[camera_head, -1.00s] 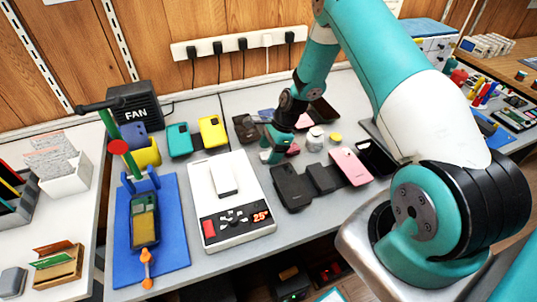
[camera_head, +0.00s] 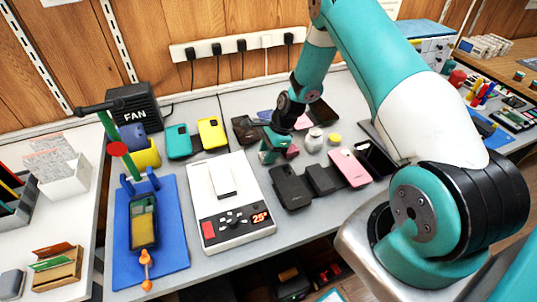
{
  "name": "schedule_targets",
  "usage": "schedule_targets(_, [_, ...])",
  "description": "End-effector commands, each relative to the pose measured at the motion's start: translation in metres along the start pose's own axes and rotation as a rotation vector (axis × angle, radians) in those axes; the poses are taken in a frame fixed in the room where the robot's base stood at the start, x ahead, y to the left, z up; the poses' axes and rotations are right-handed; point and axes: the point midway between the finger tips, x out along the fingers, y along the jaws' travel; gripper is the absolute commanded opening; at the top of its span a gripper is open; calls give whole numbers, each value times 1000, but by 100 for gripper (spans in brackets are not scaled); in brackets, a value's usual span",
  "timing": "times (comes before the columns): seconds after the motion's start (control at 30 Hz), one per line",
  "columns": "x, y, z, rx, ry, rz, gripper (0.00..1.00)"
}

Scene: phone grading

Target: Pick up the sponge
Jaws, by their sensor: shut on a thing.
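My gripper (camera_head: 272,155) is teal and points down over the grey table, just right of the white scale. It is shut on a small pink-magenta piece, the sponge (camera_head: 292,152), which shows at the right side of the fingers. Most of the sponge is hidden by the gripper. I cannot tell whether it touches the table.
Dark phones (camera_head: 291,187) and a pink phone (camera_head: 350,168) lie in front and right of the gripper. A white jar (camera_head: 314,140) and yellow-topped pot (camera_head: 334,140) stand to its right. Phones and a dark tray (camera_head: 246,129) lie behind.

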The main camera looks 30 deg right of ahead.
Motion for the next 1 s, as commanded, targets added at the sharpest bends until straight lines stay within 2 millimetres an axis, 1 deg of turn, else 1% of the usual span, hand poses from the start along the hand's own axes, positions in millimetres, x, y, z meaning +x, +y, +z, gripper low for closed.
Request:
schedule_targets(0.17, [-26, -1, 11, -3, 0, -5, 12])
schedule_targets(0.27, [-52, -1, 22, -3, 1, -7, 12])
schedule_targets(0.4, [-94, -1, 38, -3, 1, -7, 12])
schedule_targets(0.6, [-142, -1, 59, -2, 1, -5, 12])
schedule_targets(0.7, [-160, 0, 66, -2, 0, -3, 12])
schedule_targets(0.8, [-171, 0, 70, 0, 0, -2, 12])
schedule_targets(1.0, [-179, 0, 74, 0, 0, 0, 12])
